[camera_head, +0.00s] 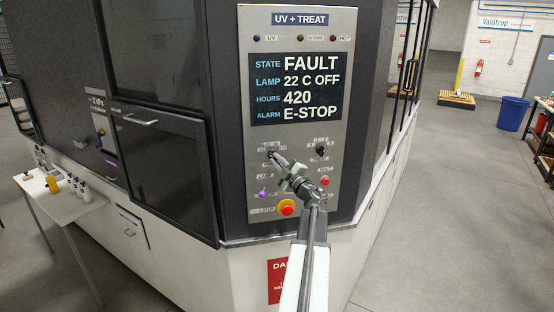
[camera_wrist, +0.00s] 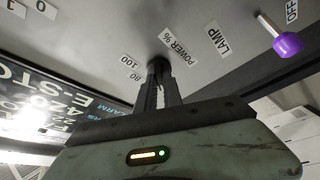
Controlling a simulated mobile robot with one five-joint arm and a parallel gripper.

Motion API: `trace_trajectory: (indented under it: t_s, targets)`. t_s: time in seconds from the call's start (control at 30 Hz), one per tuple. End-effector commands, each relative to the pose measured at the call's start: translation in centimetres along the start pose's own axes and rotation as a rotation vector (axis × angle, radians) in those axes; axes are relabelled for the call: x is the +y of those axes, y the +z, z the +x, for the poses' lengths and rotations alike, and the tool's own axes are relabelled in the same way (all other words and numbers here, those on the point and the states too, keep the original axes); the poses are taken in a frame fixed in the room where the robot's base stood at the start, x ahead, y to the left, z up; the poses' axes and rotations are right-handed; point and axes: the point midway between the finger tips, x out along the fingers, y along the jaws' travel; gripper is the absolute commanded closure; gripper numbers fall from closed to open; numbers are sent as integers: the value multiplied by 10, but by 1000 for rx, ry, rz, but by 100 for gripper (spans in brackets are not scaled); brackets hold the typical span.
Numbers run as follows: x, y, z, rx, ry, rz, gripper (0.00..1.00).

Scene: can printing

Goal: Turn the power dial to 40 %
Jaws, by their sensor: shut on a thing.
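The power dial (camera_wrist: 158,64) is a small dark knob on the grey panel of the UV + TREAT unit, beside a "POWER %" label in the wrist view. Labels "80" and "100" show next to it. My gripper (camera_wrist: 157,78) is shut on the dial, its fingers pointing straight at the panel. In the head view my gripper (camera_head: 272,156) reaches the upper left of the control group and covers most of the dial. The fingers hide the dial's pointer, so I cannot tell its setting.
The panel screen (camera_head: 296,88) reads FAULT, LAMP 22 C OFF, HOURS 420, ALARM E-STOP. A purple-tipped lamp switch (camera_wrist: 288,44) sits near the dial. A black knob (camera_head: 320,151), a red button (camera_head: 325,181) and a red emergency stop (camera_head: 286,207) are close by.

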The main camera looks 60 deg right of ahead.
Motion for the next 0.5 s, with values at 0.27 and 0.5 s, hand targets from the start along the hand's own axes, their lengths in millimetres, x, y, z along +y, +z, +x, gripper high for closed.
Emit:
trace_trajectory:
  t_s: [0.27,0.5]
  targets:
    - [2,0,0,1,-14,-40,100]
    - [1,0,0,0,-16,-44,100]
